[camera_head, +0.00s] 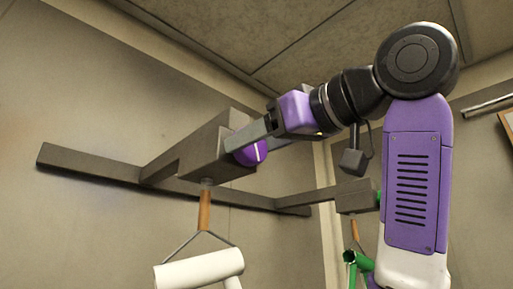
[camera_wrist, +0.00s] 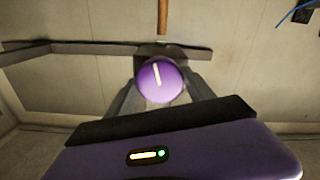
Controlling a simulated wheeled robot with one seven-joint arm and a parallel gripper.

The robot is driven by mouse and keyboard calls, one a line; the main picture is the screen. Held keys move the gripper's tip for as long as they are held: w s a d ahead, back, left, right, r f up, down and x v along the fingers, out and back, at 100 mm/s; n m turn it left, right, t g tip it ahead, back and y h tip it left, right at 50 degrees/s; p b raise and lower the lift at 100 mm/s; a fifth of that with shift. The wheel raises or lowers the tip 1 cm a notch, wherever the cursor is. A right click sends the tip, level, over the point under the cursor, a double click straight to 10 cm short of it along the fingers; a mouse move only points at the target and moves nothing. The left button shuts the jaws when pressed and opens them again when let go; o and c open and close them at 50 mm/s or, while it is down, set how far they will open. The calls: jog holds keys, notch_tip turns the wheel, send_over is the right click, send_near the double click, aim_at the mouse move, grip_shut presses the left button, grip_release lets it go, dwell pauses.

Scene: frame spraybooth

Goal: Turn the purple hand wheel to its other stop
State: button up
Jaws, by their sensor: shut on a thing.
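The purple hand wheel (camera_head: 251,155) is a round knob with a pale line on its face. It sits on the end of a grey block (camera_head: 205,150) mounted on a wall rail. In the wrist view the purple wheel (camera_wrist: 149,88) faces me, its line close to upright with the top leaning slightly left. My gripper (camera_head: 238,143) is shut on the wheel, one finger on each side; in the head view the near finger hides the wheel's upper part. In the wrist view my gripper (camera_wrist: 161,90) has its grey fingers flanking the wheel, their tips partly hidden behind it.
A wooden rod (camera_head: 204,211) hangs below the block, carrying a white tubular frame (camera_head: 200,269). At right another grey block (camera_head: 355,197) has a green part at its end and a green frame (camera_head: 351,262) below. The dark rail (camera_head: 100,165) runs along the wall.

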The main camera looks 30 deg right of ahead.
jog(key=shift+f+m+b, duration=0.2)
jog(key=shift+m+b, duration=0.3)
jog(key=shift+m, duration=1)
jog(key=o, duration=1.4)
jog(key=shift+r, duration=0.1)
jog(key=shift+c, duration=0.2)
jog(key=b+v, duration=0.3)
jog(key=v, duration=0.5)
